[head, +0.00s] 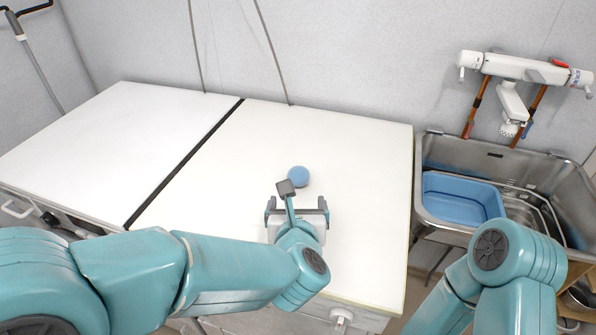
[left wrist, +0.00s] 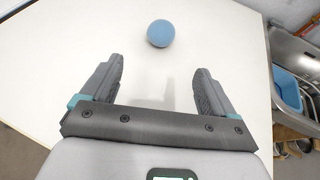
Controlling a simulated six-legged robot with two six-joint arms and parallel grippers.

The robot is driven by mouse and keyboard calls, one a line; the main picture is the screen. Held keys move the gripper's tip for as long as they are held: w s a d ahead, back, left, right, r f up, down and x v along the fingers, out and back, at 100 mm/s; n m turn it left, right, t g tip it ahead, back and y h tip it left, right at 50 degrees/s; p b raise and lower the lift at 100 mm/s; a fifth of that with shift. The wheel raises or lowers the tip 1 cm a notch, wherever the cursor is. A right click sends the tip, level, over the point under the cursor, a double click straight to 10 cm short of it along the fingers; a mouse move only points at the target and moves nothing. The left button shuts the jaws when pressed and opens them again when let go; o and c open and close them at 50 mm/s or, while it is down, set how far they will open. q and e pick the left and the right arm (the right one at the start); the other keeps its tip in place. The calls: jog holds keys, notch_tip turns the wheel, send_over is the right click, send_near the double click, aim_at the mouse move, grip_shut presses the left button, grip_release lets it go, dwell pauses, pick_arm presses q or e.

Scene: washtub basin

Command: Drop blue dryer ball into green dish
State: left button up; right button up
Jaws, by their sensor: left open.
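The blue dryer ball (head: 298,176) rests on the white worktop, just beyond my left gripper (head: 297,203). The left gripper is open and empty, with its two fingers spread wide. In the left wrist view the ball (left wrist: 160,33) lies ahead of the fingertips (left wrist: 159,68), roughly centred between them and apart from both. No green dish shows in either view. My right arm enters at the lower right of the head view, but its gripper is out of the picture.
The white worktop (head: 345,150) is otherwise clear, with a dark seam (head: 185,160) left of the ball. To the right is a steel sink (head: 560,185) holding a blue tub (head: 460,200). A mixer tap (head: 515,68) hangs on the wall above it.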

pick_arm(q)
jog(key=p, duration=0.1)
send_near(298, 182)
jog(key=x, duration=0.4)
jog(key=shift+w+a, duration=0.1)
jog(key=shift+w, duration=0.3)
jog(key=shift+w+f, duration=0.15)
jog(key=shift+w, duration=0.25)
jog(key=p+x, duration=0.2)
jog(key=x, duration=0.3)
jog(key=shift+w+f, duration=0.1)
jog(key=shift+f, duration=0.2)
jog(key=c, duration=1.2)
jog(key=shift+c, duration=0.2)
